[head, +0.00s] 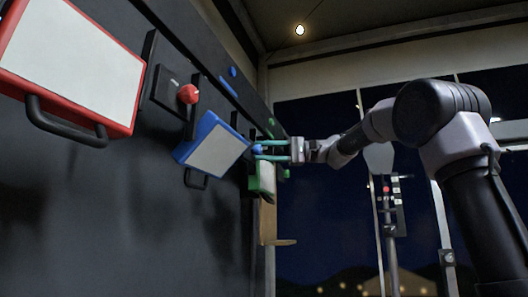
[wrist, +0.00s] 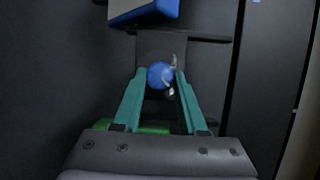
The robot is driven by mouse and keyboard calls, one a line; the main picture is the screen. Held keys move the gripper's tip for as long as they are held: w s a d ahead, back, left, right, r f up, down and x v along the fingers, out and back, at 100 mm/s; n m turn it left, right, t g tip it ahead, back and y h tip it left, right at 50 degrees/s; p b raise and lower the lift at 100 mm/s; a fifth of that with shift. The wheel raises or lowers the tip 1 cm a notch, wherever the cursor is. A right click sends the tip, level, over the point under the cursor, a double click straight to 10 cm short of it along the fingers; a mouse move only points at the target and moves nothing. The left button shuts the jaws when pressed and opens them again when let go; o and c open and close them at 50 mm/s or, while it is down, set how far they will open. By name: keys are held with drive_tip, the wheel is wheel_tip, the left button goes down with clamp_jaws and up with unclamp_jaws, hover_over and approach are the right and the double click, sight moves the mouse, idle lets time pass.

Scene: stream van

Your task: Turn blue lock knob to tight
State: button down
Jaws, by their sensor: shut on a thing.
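The blue lock knob (wrist: 160,75) is a round blue ball on a dark wall plate. In the wrist view it sits between the two teal fingertips of my gripper (wrist: 160,80), which are shut on it. A small metallic piece shows at the knob's right side. In the head view the knob (head: 257,149) is small and partly covered by the fingers of my gripper (head: 262,150), which reaches in from the right. Tight or loose markings cannot be read.
A blue-framed panel (head: 213,147) hangs tilted beside the knob. A red-framed panel (head: 75,60) with a black handle and a red knob (head: 188,94) are further left. A green-framed panel (head: 264,178) is just below my gripper. Open space lies right of the wall.

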idle(0.4)
drive_tip(key=shift+c, duration=2.2)
unclamp_jaws()
drive_tip(key=shift+d, duration=0.1)
drive_tip(key=d, duration=1)
drive_tip(key=shift+w+d, duration=0.25)
drive_tip(key=shift+d, duration=0.1)
drive_tip(key=shift+f, duration=0.1)
